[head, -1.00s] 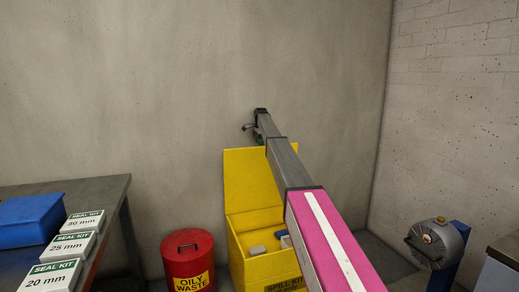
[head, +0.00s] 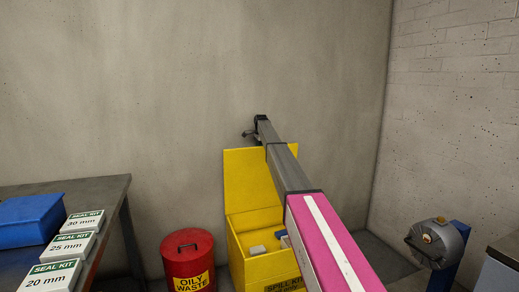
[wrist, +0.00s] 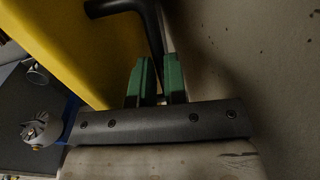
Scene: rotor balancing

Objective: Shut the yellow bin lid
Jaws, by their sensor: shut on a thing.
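The yellow bin (head: 262,268), labelled SPILL KIT, stands on the floor with its yellow lid (head: 245,180) raised upright against the wall side. Grey and blue items lie inside. My arm reaches over the lid, and my gripper (head: 250,132) is small and partly hidden above the lid's top edge. In the wrist view, the green fingers of my gripper (wrist: 158,82) are shut on a dark bar-like handle (wrist: 152,28). The handle is beside the yellow lid (wrist: 60,45); where it joins the lid is not clear.
A red oily waste can (head: 188,262) stands close to the left of the bin. Further left, a bench (head: 105,190) holds a blue box (head: 28,220) and seal kit boxes (head: 62,247). A grey motor-like unit (head: 437,243) is at right. The wall is close behind the lid.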

